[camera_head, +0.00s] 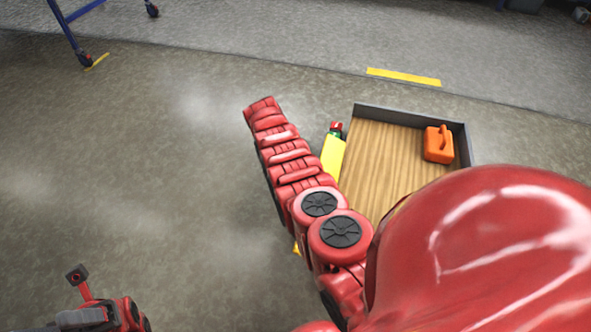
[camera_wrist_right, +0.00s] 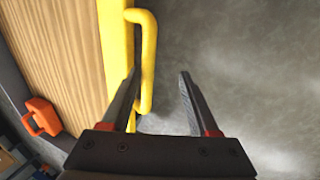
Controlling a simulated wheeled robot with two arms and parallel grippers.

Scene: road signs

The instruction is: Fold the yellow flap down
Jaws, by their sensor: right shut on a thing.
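The yellow flap (camera_head: 333,157) runs along the left side of a wooden-floored bed, partly hidden behind my right arm in the head view. The wrist view shows its yellow edge (camera_wrist_right: 115,60) beside the wood, with a yellow bar handle (camera_wrist_right: 148,50) standing off it. The flap's exact tilt is not clear. My arm hides this gripper in the head view. My left gripper (camera_head: 85,318) is at the lower left, away from the flap; its jaws are unclear.
The wooden bed (camera_head: 385,160) has a grey rim. An orange jerrycan (camera_head: 438,144) stands in its far right corner. A small red and green thing (camera_head: 336,129) is at the flap's far end. Blue wheeled legs (camera_head: 68,35) stand far left. Floor left of the bed is clear.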

